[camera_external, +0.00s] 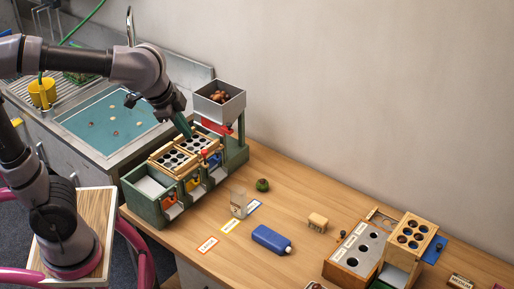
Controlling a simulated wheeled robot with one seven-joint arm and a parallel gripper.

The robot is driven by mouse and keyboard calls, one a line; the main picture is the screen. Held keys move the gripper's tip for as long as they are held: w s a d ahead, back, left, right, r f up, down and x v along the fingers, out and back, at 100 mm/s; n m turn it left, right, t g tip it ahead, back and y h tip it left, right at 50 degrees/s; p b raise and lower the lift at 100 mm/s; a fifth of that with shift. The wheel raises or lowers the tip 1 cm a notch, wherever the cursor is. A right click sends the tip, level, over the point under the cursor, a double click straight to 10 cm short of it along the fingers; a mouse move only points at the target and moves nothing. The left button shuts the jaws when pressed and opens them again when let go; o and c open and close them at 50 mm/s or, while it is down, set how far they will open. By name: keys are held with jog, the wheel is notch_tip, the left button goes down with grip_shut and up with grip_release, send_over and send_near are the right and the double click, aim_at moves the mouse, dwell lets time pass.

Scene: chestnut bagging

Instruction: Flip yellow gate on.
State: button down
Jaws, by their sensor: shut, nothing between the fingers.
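The green sorting machine (147,207) stands at the left end of the wooden table, with grey perforated trays on top and coloured gates along its front. The yellow gate (193,184) is between an orange-red gate (169,196) and a blue gate (213,161). It is small here, and I cannot tell which way it is set. My gripper (187,131) reaches in from the upper left. Its green fingers are shut and empty, pointing down near the back edge of the perforated trays, behind and above the yellow gate and apart from it.
A grey hopper (219,108) with chestnuts stands above a red part at the machine's far end. A clear cup (238,203), coloured cards, a blue bottle (271,240) and a green ball (263,185) lie in front. A water-filled sink (110,128) is behind. The table's centre right is mostly clear.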

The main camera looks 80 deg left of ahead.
jog(key=w+a+f+n+g, duration=0.1)
jog(key=w+a+f+g, duration=0.1)
jog(key=w+a+f, duration=0.6)
jog(key=w+a+f+n+g, duration=0.1)
jog(key=w+a+f+g, duration=0.3)
jog(key=a, duration=0.5)
jog(key=a+f+h, duration=0.1)
jog(key=a+f, duration=0.4)
jog(key=f, duration=0.4)
jog(key=s+a+f+g+h, duration=0.1)
jog(key=a+f, duration=0.5)
jog(key=f, duration=0.2)
jog(key=s+a+f+n+g, duration=0.1)
jog(key=a+f, duration=0.5)
jog(key=f, duration=0.3)
jog(key=shift+s+a+f+h, duration=0.2)
jog(key=shift+s+f+h, duration=0.05)
jog(key=shift+f+h, duration=0.15)
